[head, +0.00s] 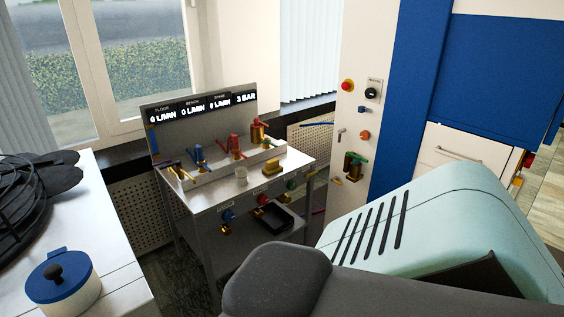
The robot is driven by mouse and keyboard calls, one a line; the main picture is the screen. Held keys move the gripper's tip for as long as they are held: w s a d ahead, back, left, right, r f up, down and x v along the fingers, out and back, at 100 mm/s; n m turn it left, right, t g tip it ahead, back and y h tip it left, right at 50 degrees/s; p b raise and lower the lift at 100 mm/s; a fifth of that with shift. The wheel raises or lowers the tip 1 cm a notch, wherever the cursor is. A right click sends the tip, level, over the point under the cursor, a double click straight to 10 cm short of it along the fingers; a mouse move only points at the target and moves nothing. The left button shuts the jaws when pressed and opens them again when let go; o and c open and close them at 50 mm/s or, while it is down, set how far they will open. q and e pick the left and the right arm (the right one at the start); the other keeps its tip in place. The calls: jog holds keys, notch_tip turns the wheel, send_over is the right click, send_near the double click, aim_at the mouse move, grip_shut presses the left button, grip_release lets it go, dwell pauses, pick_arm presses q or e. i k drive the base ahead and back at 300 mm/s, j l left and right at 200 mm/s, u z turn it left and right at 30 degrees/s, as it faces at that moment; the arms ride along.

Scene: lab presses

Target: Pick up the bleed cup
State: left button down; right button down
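A small pale cup (241,175), which looks like the bleed cup, stands upright on the steel bench (221,196) in front of a row of valves. Nothing is seen touching it. It is small in the picture, so I cannot tell what is in it. Neither of my grippers shows in the head view.
A yellow block (272,166) sits right of the cup. Blue (198,157), red (235,146) and brass (258,133) valves stand behind. A black tray (273,217) is below. A white counter (117,262) at left holds a blue-lidded pot (62,283) and black coils (28,205).

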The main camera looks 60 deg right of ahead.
aim_at(241, 172)
jog(key=z, duration=1.75)
jog(key=i+l, duration=0.1)
jog(key=l, duration=0.3)
jog(key=i+l, duration=0.1)
jog(key=l, duration=0.25)
jog(key=i+l+u, duration=0.1)
jog(key=l, duration=0.3)
jog(key=i+l+u, duration=0.1)
jog(key=i+l, duration=0.2)
jog(key=i, duration=0.15)
jog(key=i+l+u, duration=0.1)
jog(key=i+l, duration=0.3)
jog(key=i+u, duration=0.15)
jog(key=i, duration=1.2)
